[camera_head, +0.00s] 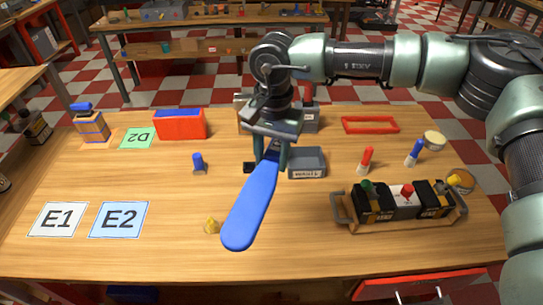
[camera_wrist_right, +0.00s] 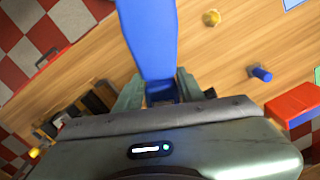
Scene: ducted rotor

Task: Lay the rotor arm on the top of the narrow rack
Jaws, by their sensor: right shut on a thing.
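The blue rotor arm (camera_head: 250,208) is a long flat paddle with a rounded end. My right gripper (camera_head: 271,156) is shut on its narrow dark-blue end and holds it above the wooden table. Its wide end points toward the front of the table in the head view. In the right wrist view the rotor arm (camera_wrist_right: 148,40) runs up from between the fingers of the right gripper (camera_wrist_right: 160,92) and leaves the top edge. I cannot make out a narrow rack for certain in either view. My left gripper is not in view.
The table (camera_head: 170,255) bears an orange-red box (camera_head: 180,124), a grey bin (camera_head: 307,163), a handled tray (camera_head: 400,222) of coloured-knob parts, a red frame (camera_head: 370,124) and small pegs. Cards E1 (camera_head: 57,219) and E2 (camera_head: 121,220) lie front left. A shelved bench (camera_head: 215,46) stands behind.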

